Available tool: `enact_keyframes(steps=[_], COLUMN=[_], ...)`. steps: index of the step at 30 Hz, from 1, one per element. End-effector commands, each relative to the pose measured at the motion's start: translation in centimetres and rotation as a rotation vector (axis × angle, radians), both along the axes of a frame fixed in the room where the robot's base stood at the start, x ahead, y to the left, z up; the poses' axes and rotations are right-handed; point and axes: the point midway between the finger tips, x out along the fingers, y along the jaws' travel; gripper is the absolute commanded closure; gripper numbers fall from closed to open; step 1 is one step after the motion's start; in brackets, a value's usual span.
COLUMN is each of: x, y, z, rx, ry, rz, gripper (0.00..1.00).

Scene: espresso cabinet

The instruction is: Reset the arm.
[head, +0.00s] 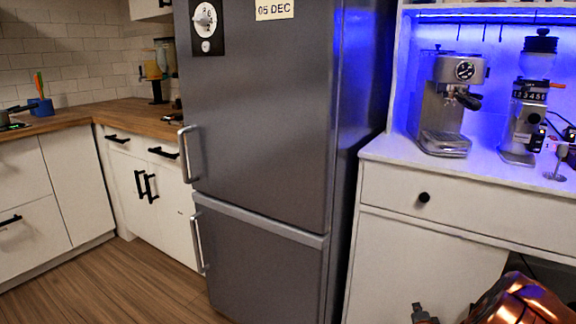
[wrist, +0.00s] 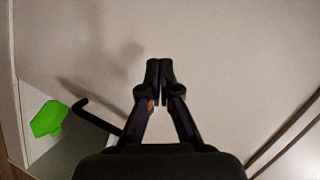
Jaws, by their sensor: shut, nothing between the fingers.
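My gripper (wrist: 160,68) shows in the wrist view with its two dark fingers together and nothing between them. It faces a plain pale panel (wrist: 225,60), and a soft shadow falls on that panel to the left of the fingers. I cannot tell whether the fingertips touch the panel. In the head view, a copper-coloured part of my arm (head: 520,300) is at the bottom right, in front of the white espresso cabinet (head: 415,255). A small dark piece at the bottom edge there may be part of my gripper.
A grey fridge (head: 262,130) stands left of the cabinet. An espresso machine (head: 445,105) and a grinder (head: 525,110) stand on the cabinet top. The drawer with a black knob (head: 424,197) is shut. A bright green object (wrist: 48,118) and black hooked bar (wrist: 95,116) are left of my gripper.

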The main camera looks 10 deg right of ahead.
Motion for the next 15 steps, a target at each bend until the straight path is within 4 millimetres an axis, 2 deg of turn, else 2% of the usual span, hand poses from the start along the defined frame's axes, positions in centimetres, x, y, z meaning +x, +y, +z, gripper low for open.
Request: enact_keyframes(steps=[1,7,12,15], x=[1.0,2.6,2.6,2.0], y=[1.4,7.2,12.1,14.8], z=[2.6,7.6,12.0,14.4], rx=[-0.012,-0.047,-0.091,-0.119], ry=[0.027,0.183,0.314,0.395], rz=[0.046,0.221,0.37,0.455], gripper=[1.0,1.0,1.0,1.0])
